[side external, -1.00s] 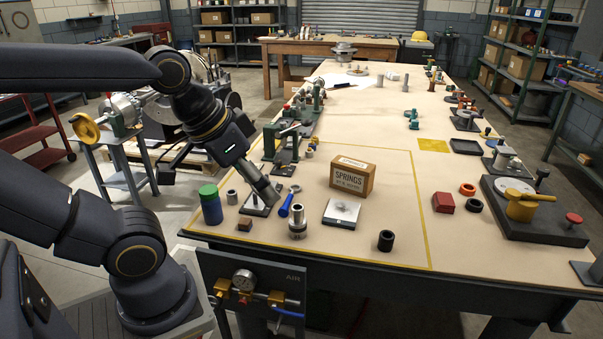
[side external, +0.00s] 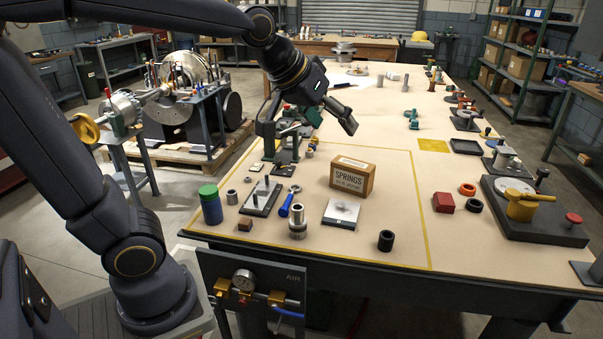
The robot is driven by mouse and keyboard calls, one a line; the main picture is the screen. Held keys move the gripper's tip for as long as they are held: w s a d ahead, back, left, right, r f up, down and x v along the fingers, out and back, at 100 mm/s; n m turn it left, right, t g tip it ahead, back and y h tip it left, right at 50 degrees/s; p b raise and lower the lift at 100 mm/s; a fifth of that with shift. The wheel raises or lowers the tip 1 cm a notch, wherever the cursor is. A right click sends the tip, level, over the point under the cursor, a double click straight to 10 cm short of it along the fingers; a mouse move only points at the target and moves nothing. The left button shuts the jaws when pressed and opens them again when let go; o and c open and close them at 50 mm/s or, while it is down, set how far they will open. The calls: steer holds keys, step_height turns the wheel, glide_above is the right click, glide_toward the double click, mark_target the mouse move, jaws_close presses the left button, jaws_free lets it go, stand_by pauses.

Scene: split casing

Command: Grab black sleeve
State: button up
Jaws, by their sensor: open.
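The black sleeve (side external: 386,240) stands upright on the tan bench top near its front edge, inside the yellow outline, with its dark hollow top showing. My gripper (side external: 346,122) is raised above the bench, behind and above the springs box, up and to the left of the sleeve and well apart from it. It holds nothing that I can see. Its finger gap is hard to make out from this side, but it is open.
A springs box (side external: 351,178) stands below my gripper. A white plate (side external: 341,213) and a metal fitting (side external: 298,222) are left of the sleeve. A red block (side external: 443,202) and a dark ring (side external: 473,206) lie to its right. The bench around the sleeve is clear.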

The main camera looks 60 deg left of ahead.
steer(key=w+f, duration=0.5)
steer(key=w, duration=0.5)
steer(key=g+y, duration=0.1)
steer(key=g, duration=0.3)
glide_above(385, 239)
steer(key=s+d, duration=0.1)
steer(key=s, duration=0.3)
step_height(385, 239, down, 19)
steer(key=x, duration=1.1)
steer(key=shift+w+f, duration=0.1)
steer(key=shift+w, duration=0.05)
steer(key=x, duration=0.5)
steer(key=shift+a+f, duration=0.1)
steer(key=shift+f, duration=0.3)
steer(key=c, duration=1.4)
steer(key=shift+r, duration=0.1)
